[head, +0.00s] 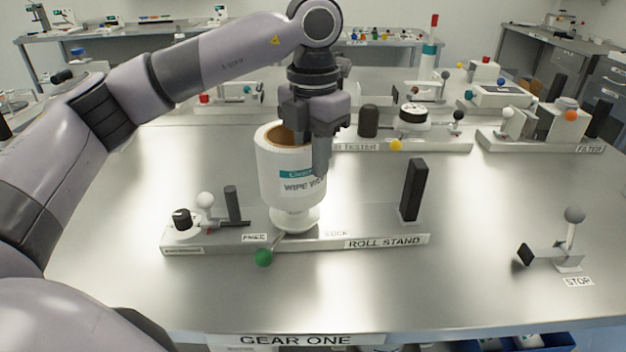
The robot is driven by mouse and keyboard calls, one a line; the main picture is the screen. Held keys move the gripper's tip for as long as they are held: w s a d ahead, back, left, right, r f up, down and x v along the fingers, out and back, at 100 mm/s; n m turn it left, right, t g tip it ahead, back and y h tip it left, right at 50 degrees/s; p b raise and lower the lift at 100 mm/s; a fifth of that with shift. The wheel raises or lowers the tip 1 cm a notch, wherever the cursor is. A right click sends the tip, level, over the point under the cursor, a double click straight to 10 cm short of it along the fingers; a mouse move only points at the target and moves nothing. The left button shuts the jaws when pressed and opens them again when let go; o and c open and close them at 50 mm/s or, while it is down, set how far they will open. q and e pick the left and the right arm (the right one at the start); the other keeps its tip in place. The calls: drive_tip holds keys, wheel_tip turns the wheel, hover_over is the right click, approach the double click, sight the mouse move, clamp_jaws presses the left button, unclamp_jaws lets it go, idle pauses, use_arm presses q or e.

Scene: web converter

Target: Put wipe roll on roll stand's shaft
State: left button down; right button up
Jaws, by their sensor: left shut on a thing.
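The white wipe roll (283,176), with a teal label and a brown core, is upright over the roll stand (335,241) at the middle of the table. My left gripper (322,160) comes down from above and is shut on the roll's right wall. The roll is above the white round hub (294,219) of the stand. The shaft is hidden, and I cannot tell whether the roll is around it or resting on the hub. My right gripper is not in view.
The stand carries a black upright post (412,190), a green-knobbed lever (263,257) and a black knob (182,218). A STOP lever (572,235) stands at the right. The tester (413,125) and filter (540,130) units stand behind. The front right tabletop is clear.

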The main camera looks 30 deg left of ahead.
sight(313, 202)
use_arm(q)
drive_tip(key=shift+f, duration=2.25)
drive_tip(key=shift+f, duration=0.2)
drive_tip(key=c, duration=1.3)
unclamp_jaws()
drive_tip(key=shift+r, duration=0.15)
wheel_tip(313, 202, up, 12)
drive_tip(key=shift+r, duration=0.1)
